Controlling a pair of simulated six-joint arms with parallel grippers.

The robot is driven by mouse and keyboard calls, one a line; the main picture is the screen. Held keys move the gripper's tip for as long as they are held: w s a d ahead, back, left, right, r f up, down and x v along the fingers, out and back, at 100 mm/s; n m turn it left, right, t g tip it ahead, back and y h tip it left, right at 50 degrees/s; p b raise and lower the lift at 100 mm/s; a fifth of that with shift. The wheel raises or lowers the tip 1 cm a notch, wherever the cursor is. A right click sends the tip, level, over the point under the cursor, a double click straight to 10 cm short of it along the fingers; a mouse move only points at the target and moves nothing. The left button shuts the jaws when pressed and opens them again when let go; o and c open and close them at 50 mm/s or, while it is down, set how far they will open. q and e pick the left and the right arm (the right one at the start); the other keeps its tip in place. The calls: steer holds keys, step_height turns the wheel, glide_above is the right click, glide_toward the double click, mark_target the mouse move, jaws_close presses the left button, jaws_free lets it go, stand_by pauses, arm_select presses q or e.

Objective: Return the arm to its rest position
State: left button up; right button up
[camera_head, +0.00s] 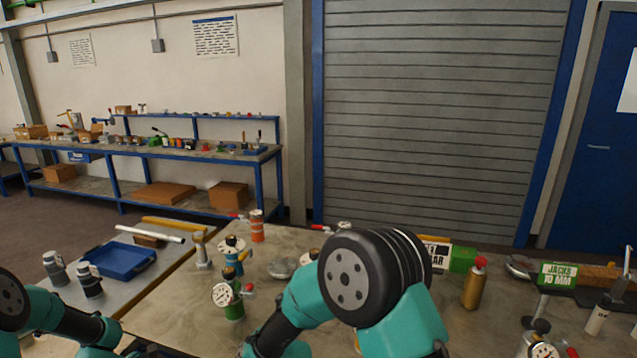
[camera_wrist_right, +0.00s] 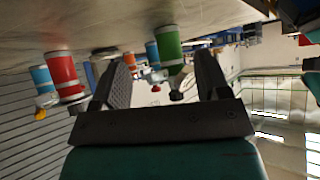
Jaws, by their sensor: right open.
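My right arm crosses the middle of the head view, where its gripper is hidden. In the right wrist view my right gripper (camera_wrist_right: 162,65) is open, with nothing between its fingers. That view is upside down, with the tabletop along the top. A green vessel (camera_wrist_right: 168,45) shows beyond and between the fingers, and a red vessel (camera_wrist_right: 62,75) stands left of them. In the head view a green vessel with a gauge (camera_head: 234,308), a blue flanged vessel (camera_head: 232,262) and an orange vessel (camera_head: 257,228) stand left of my right arm. Of my left arm, only links show at lower left.
A blue tray (camera_head: 120,262) and grey fittings lie on the left surface. A brass cylinder (camera_head: 473,290), a green block (camera_head: 462,259) and a jacks sign (camera_head: 559,275) stand at right. A workbench (camera_head: 150,152) and a shutter (camera_head: 435,110) are behind.

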arm_select(q)
steer(key=s+a+f+m+g+y, duration=0.2)
steer(key=s+f+m+y, duration=0.15)
steer(key=s, duration=0.45)
steer(key=s+d+f+m, duration=0.1)
steer(key=s+d+m, duration=0.2)
steer(key=d+m, duration=0.2)
steer(key=s+d+f+m+g, duration=0.1)
steer(key=s+d+m, duration=0.3)
steer(key=d, duration=0.6)
steer(key=s+d+f+m, duration=0.3)
steer(key=d+m, duration=0.3)
steer(key=d, duration=0.2)
steer(key=shift+s+d+f+g, duration=0.15)
steer(key=shift+s+f+g, duration=0.05)
steer(key=shift+s+g, duration=0.25)
arm_select(e)
steer(key=s+d+f+m+g, duration=0.2)
steer(key=s+d+f, duration=0.4)
steer(key=d, duration=0.6)
steer(key=s+d+f+m+g+h, duration=0.1)
steer(key=s+d+f+m+g, duration=0.2)
steer(key=d, duration=0.9)
steer(key=s+d+f+m+g+h, duration=0.1)
steer(key=s+d+f+m+g, duration=0.1)
steer(key=s+d+f, duration=0.7)
steer(key=s+d+m, duration=0.1)
steer(key=s+d, duration=0.2)
steer(key=shift+s, duration=0.3)
